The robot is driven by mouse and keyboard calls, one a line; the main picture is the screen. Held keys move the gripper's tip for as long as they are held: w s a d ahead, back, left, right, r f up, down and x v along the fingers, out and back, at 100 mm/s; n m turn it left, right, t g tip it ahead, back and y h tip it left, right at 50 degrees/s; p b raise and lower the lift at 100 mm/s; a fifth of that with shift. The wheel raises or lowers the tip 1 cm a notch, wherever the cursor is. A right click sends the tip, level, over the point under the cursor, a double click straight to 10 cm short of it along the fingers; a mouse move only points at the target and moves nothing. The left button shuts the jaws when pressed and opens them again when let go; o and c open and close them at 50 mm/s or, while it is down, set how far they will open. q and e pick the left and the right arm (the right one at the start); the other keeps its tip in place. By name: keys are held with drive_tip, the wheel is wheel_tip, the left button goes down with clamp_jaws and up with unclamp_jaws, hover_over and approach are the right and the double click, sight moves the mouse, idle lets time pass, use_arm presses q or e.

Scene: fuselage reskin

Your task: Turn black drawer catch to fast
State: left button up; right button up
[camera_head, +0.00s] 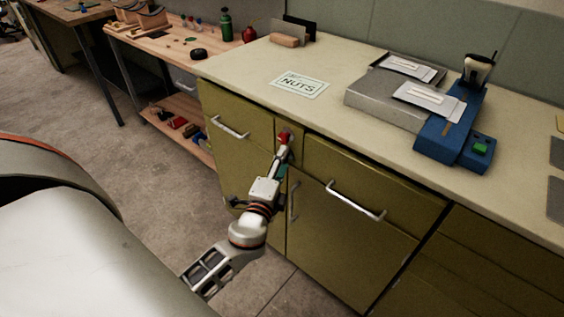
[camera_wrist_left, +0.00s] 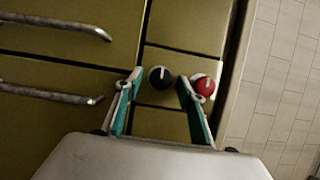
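The black drawer catch (camera_wrist_left: 160,77) is a round knob with a white pointer line on the olive cabinet front. In the left wrist view the line points roughly up the picture. My left gripper (camera_wrist_left: 160,83) is open, with its teal-edged fingers on either side of the black catch. I cannot tell whether they touch it. A red knob (camera_wrist_left: 203,85) sits just right of the catch, partly behind the right finger. In the head view my left gripper (camera_head: 283,153) is at the narrow panel below the red knob (camera_head: 285,136); the black catch is hidden there. My right gripper is not in view.
Metal handles (camera_head: 355,201) and (camera_head: 230,127) stick out from the cabinet fronts on both sides of the narrow panel. The countertop (camera_head: 330,100) above holds a NUTS card (camera_head: 299,84), a grey tray (camera_head: 370,100) and a blue device (camera_head: 450,130). The floor in front is clear.

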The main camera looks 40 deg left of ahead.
use_arm(q)
drive_tip(key=v, duration=1.2)
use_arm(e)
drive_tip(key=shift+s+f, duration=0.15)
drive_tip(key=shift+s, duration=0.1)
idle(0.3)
use_arm(q)
drive_tip(key=s+d+f+n+g+h+p, duration=0.6)
drive_tip(key=s+d+f+n+h+p, duration=0.2)
drive_tip(key=s+d+f+n, duration=0.2)
drive_tip(key=s+d+f, duration=0.2)
drive_tip(key=s, duration=0.2)
drive_tip(key=shift+d+f+g+p, duration=0.2)
drive_tip(key=shift+f+g+p, duration=0.1)
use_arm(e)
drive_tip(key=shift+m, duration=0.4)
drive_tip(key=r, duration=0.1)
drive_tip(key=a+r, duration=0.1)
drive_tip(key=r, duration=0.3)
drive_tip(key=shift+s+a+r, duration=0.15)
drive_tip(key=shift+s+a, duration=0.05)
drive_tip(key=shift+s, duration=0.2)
